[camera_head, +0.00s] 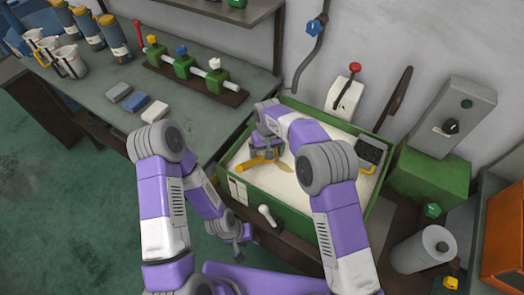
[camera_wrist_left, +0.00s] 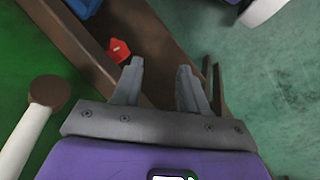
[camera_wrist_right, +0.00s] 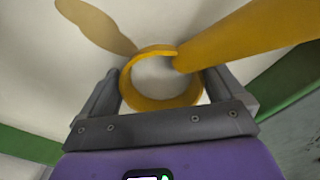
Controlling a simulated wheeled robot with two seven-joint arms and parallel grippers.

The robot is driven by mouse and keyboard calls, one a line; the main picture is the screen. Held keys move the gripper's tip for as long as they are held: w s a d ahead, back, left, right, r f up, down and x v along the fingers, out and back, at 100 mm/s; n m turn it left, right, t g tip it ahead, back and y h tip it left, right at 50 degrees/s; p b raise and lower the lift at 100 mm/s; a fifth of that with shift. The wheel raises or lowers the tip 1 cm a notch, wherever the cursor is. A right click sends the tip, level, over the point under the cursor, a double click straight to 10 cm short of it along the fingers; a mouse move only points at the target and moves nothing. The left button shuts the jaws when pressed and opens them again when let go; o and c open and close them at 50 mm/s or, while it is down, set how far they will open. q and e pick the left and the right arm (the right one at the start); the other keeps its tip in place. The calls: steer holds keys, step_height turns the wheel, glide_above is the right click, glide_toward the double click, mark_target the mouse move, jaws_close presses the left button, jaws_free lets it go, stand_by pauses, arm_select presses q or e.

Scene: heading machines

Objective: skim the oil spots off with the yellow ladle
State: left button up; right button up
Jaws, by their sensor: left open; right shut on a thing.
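The green-walled tank (camera_head: 268,207) holds pale, cream liquid. The yellow ladle (camera_head: 254,162) is over its left part. My right gripper (camera_head: 266,148) is shut on the ladle; in the right wrist view a round yellow part (camera_wrist_right: 128,92) sits between the fingers and the thick handle (camera_wrist_right: 250,38) runs to the upper right. A tan oil spot (camera_head: 285,168) shows beside the ladle, and a tan patch (camera_wrist_right: 92,24) lies beyond it in the right wrist view. I cannot tell whether the ladle touches the liquid. My left gripper (camera_wrist_left: 158,85) is open and empty, low in front of the tank.
A grey device with a dark screen (camera_head: 371,153) sits at the tank's right rim. A white-handled lever (camera_head: 267,214) stands at its front. A bench with a green valve rack (camera_head: 184,68) is at the left.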

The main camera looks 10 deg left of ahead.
steer(key=shift+s+d+b, duration=1.2)
steer(key=shift+s+d, duration=0.8)
steer(key=shift+d, duration=2.85)
steer(key=shift+s+d+b, duration=1.15)
steer(key=shift+s+d, duration=0.85)
steer(key=shift+d, duration=2.85)
step_height(320, 180, up, 12)
steer(key=p, duration=0.9)
steer(key=shift+f, duration=0.1)
